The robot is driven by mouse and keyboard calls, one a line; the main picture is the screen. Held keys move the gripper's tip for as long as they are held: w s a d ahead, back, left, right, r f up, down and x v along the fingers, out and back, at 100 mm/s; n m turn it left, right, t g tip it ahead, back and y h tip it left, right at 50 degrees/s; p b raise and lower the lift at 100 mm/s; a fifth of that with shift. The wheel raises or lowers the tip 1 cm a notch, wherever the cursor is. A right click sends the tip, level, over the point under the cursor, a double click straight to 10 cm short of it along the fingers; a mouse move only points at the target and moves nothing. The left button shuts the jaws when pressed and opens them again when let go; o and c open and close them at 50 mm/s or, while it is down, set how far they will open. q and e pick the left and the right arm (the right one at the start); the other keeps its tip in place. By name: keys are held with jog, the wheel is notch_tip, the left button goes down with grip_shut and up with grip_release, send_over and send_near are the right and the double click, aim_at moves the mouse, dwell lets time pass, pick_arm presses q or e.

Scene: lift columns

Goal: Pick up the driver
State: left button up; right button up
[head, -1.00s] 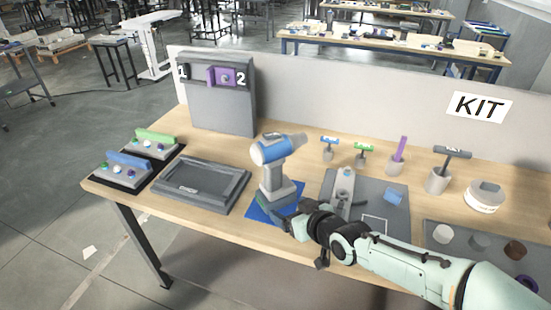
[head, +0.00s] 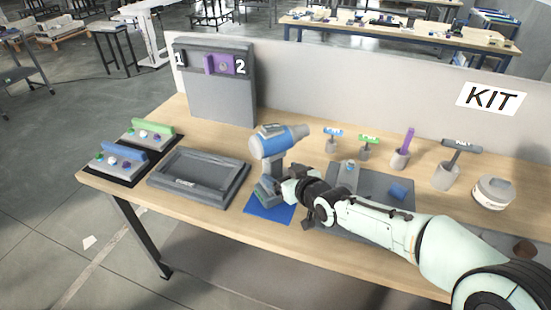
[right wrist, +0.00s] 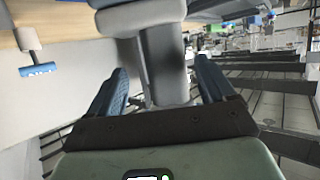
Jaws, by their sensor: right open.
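The driver (head: 278,142), a blue and grey power tool, stands upright on a blue mat (head: 268,212) in the middle of the table. My right gripper (head: 272,188) is at the lower part of its handle, coming in from the right. In the right wrist view the grey driver handle (right wrist: 165,65) stands between the two open fingers of my right gripper (right wrist: 160,86), with a gap visible on each side. Part of the driver's lower end is hidden behind the gripper in the head view. My left gripper is not in view.
A dark tray (head: 240,190) lies left of the mat. A grey panel (head: 220,100) stands behind it. A grey board (head: 375,185) lies to the right, partly under my forearm. Several small tools in holders and a round container (head: 492,192) stand along the back right.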

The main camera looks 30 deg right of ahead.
aim_at(277, 171)
jog(key=x, duration=0.4)
jog(key=shift+a, duration=0.35)
jog(key=shift+w+f, duration=0.2)
jog(key=shift+w, duration=0.2)
jog(key=c, duration=1.4)
jog(key=shift+r, duration=0.2)
grip_shut()
jog(key=shift+r, duration=0.1)
